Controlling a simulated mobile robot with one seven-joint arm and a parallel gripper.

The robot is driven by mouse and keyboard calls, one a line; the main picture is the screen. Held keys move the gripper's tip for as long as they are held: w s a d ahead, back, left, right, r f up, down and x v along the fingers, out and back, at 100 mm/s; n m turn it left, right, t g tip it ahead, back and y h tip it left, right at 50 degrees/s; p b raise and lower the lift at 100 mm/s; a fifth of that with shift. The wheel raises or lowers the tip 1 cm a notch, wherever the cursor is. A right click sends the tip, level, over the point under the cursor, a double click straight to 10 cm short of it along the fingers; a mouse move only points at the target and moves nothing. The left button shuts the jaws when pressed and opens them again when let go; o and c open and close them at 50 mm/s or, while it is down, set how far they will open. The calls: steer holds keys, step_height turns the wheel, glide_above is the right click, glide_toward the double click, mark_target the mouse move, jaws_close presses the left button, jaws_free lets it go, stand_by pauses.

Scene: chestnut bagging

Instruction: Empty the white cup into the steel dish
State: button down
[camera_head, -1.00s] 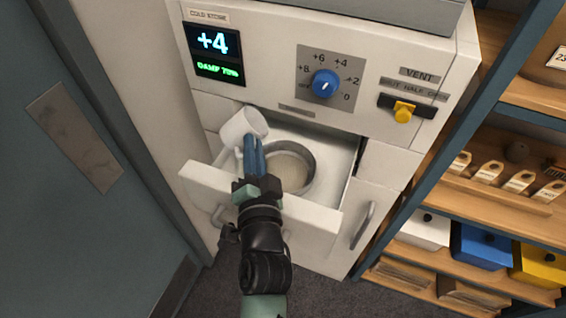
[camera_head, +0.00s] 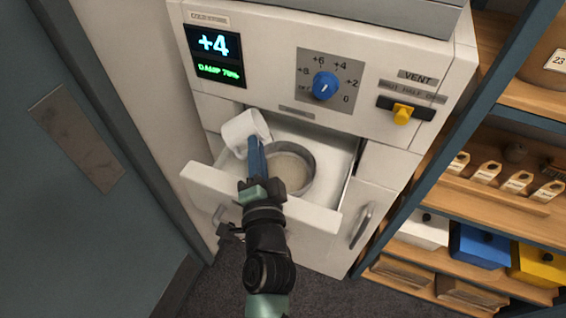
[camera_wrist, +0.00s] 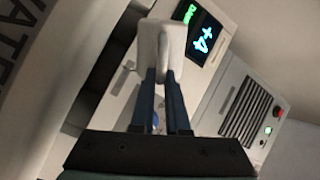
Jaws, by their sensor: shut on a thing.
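The white cup (camera_head: 244,130) is held tilted over the open drawer, its mouth leaning to the right toward the steel dish. The cup also shows in the wrist view (camera_wrist: 162,45), between the tips of the blue fingers. My gripper (camera_head: 254,152) is shut on the cup. The round steel dish (camera_head: 311,161) stands in the drawer, just right of the fingers, with pale contents inside. The cup's inside is hidden from me, and I see no stream falling from it.
The open drawer (camera_head: 315,217) of the white cabinet surrounds the dish. Above it are a lit display (camera_head: 215,55), a blue dial (camera_head: 325,86) and a yellow vent slider (camera_head: 402,115). A wooden shelf unit (camera_head: 480,190) stands at the right, a grey-blue door (camera_head: 75,220) at the left.

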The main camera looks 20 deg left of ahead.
steer(key=shift+w+d+r+m+p, duration=0.15)
steer(key=shift+w+d+m+p, duration=0.1)
steer(key=shift+m, duration=0.3)
steer(key=shift+w+d+r+m+p, duration=0.15)
steer(key=shift+d+m+p, duration=0.1)
steer(key=shift+m, duration=0.3)
stand_by(0.8)
steer(key=shift+w+d+m, duration=0.25)
steer(key=shift+d+m, duration=0.3)
steer(key=shift+m, duration=0.05)
stand_by(0.4)
steer(key=shift+r, duration=0.1)
steer(key=shift+s+a+f+m+b, duration=0.15)
steer(key=shift+s+f+m+b, duration=0.15)
steer(key=shift+f+m+b, duration=0.6)
stand_by(0.5)
steer(key=shift+r+m+p, duration=0.35)
steer(key=shift+m+p, duration=0.2)
steer(key=shift+m, duration=0.15)
